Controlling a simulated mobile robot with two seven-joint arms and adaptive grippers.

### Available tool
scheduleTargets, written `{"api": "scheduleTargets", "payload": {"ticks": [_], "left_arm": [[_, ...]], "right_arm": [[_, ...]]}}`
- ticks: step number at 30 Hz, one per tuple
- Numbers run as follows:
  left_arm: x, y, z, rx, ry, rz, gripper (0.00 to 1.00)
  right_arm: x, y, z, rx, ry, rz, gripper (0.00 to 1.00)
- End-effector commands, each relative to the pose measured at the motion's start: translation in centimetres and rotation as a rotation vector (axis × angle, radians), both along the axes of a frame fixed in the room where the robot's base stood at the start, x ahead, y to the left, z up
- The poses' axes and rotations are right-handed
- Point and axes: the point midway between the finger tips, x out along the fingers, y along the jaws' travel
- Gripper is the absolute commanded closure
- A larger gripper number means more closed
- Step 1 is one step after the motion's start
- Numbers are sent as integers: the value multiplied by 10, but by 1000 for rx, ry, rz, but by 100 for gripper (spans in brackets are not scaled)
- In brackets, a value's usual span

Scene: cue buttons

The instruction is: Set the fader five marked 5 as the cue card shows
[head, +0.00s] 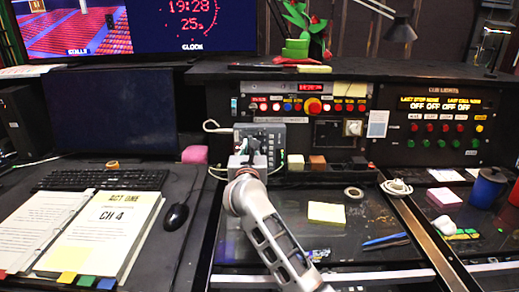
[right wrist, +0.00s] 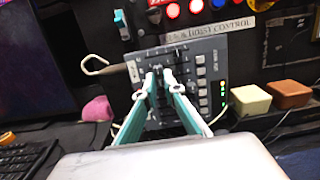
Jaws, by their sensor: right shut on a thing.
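The fader box (head: 272,131) is a grey panel with several slider slots, standing tilted on the desk under the button console. It also shows in the right wrist view (right wrist: 203,52), with dark fader caps and a column of pale buttons. My right gripper (right wrist: 161,76) reaches over the box from the front, its two fingers shut on a fader knob between their tips. The fingers hide most of that knob, and its number cannot be read. In the head view my right gripper (head: 247,158) covers the box's lower left. No cue card for the fader can be surely made out. My left gripper is not in view.
A binder page (head: 110,225) reading "ACT ONE CH 4" lies at left beside a mouse (head: 177,216). Lit buttons (head: 313,105) sit just above.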

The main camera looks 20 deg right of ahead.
Motion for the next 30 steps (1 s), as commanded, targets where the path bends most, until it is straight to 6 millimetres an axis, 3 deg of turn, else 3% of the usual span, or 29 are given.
{"api": "scheduleTargets", "payload": {"ticks": [6,7,9,20,30], "left_arm": [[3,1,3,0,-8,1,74],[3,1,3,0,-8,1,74],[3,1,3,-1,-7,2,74],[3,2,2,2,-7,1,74],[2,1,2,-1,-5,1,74]], "right_arm": [[0,-1,-1,-1,2,-1,100],[0,-1,-1,-1,2,-1,83],[0,-1,-1,-1,2,-1,74],[-3,0,-1,0,1,-1,74],[-50,13,-1,2,2,0,74]]}}
